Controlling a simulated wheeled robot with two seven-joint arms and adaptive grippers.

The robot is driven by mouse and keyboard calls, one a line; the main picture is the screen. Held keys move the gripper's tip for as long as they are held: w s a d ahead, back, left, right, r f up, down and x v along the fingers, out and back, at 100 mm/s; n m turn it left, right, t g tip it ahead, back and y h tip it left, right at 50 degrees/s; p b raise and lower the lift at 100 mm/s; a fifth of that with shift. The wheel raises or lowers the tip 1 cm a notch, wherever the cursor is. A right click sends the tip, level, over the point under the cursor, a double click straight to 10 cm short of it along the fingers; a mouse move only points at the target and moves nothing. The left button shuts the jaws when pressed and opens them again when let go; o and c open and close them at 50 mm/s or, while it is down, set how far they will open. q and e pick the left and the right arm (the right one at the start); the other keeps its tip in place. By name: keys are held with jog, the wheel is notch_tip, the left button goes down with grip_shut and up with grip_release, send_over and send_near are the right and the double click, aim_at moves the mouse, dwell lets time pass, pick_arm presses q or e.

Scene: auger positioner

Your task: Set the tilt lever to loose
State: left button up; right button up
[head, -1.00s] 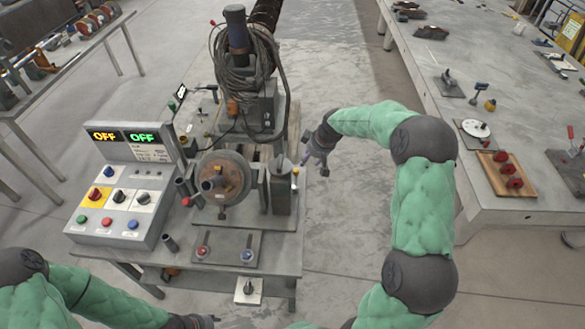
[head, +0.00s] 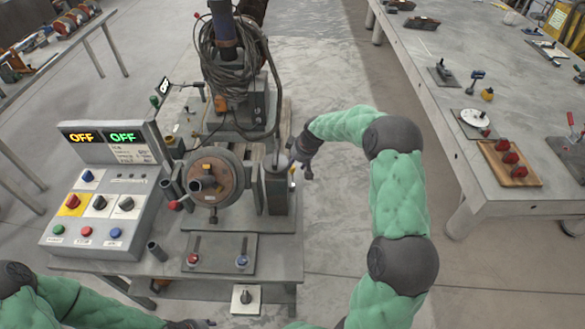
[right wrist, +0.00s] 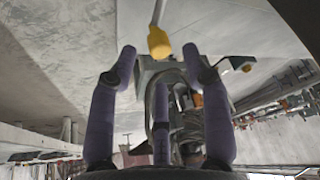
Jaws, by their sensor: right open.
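A lever with a yellow knob (right wrist: 158,42) on a thin metal rod shows in the right wrist view, just above the space between my fingertips. I cannot tell for certain which is the tilt lever. In the head view a small yellow tip (head: 292,184) shows at the right side of the machine's post, close to my right gripper (head: 298,160). My right gripper is open and empty, its purple fingers apart. My left gripper (head: 200,323) is at the bottom edge, partly cut off; its jaws are unclear.
The machine (head: 213,180) with a round flange and cable coil stands on a metal table. A control box (head: 105,205) reading OFF twice is at its left. A long workbench (head: 460,150) with tools is at the right. The floor between is clear.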

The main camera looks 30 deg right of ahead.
aim_at(293, 167)
jog(key=shift+x, duration=2.1)
grip_shut()
